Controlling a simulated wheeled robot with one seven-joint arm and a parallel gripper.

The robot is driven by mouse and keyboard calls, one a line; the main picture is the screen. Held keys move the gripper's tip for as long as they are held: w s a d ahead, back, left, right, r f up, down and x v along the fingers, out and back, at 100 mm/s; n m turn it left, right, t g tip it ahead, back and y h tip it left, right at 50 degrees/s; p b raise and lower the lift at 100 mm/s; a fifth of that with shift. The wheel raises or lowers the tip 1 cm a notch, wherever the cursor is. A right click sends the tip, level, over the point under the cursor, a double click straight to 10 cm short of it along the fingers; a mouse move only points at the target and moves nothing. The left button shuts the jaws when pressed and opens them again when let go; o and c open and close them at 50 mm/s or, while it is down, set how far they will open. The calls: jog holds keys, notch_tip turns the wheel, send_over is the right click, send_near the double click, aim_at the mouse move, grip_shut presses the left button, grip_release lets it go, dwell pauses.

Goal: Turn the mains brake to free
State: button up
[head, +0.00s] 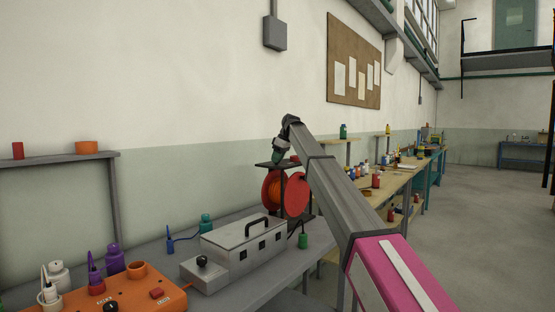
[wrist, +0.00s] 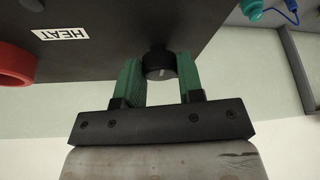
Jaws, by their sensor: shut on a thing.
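In the wrist view, the two green fingers of my gripper (wrist: 158,74) are closed on the sides of a small black round knob (wrist: 160,62) with a pale mark on its face. The knob stands on a dark panel. I cannot read from the picture which setting the mark points to. The knob is too small or hidden there.
A white HEAT label (wrist: 61,34) and a red round part (wrist: 14,64) are left of the knob. A grey metal box with a handle (head: 240,246) stands on the bench in front of the reel. An orange block (head: 125,292) is at the front left.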

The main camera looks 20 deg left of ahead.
dwell(0.4)
jog(key=o, duration=0.9)
jog(key=v, duration=1)
jog(key=shift+d+r, duration=0.1)
jog(key=shift+r, duration=0.3)
